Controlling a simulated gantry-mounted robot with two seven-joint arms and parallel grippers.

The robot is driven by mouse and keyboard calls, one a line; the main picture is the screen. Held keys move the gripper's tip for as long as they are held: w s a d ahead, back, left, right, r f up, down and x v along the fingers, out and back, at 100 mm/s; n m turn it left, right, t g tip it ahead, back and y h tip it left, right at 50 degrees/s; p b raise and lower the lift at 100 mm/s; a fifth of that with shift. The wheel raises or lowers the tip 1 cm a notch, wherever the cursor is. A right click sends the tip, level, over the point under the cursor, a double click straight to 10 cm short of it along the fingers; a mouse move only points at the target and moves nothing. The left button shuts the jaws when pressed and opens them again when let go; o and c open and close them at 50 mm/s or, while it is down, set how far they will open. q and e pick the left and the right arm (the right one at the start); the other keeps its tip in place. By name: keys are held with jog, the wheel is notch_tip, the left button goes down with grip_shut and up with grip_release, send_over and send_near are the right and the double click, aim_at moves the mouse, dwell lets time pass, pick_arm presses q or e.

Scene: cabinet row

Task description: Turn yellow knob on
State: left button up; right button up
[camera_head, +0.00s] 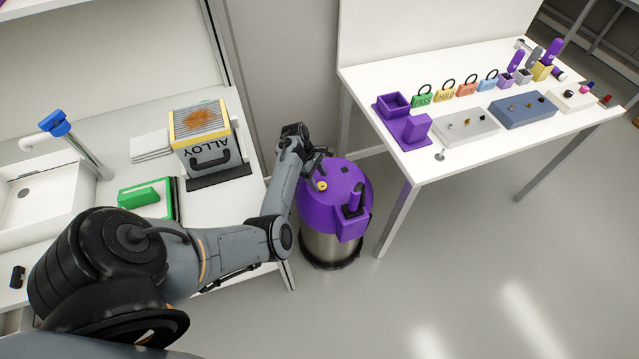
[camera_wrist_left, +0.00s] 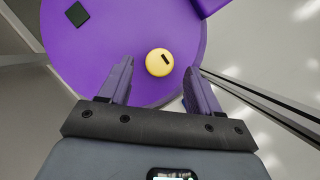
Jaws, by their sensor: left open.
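The yellow knob (camera_head: 321,185) sits on top of a purple-lidded metal canister (camera_head: 346,185) in the head view. In the left wrist view the knob (camera_wrist_left: 159,62) is a round yellow disc with a short dark mark, on the purple lid (camera_wrist_left: 110,40). My left gripper (camera_head: 316,172) is open above the lid, beside the knob. In the left wrist view the knob shows between the fingers (camera_wrist_left: 160,78), slightly beyond their tips, with nothing held. Whether a finger touches it cannot be told. My right gripper is not in view.
A purple holder with an upright piece (camera_head: 353,205) is at the canister's front. A white table (camera_head: 440,165) with padlocks and control boxes stands right. A counter (camera_head: 225,205) with the ALLOY box (camera_head: 208,150) and a sink is left. Floor in front is clear.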

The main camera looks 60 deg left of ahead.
pick_arm(q)
jog(key=shift+x, duration=1)
jog(key=shift+c, duration=0.4)
jog(key=c, duration=1)
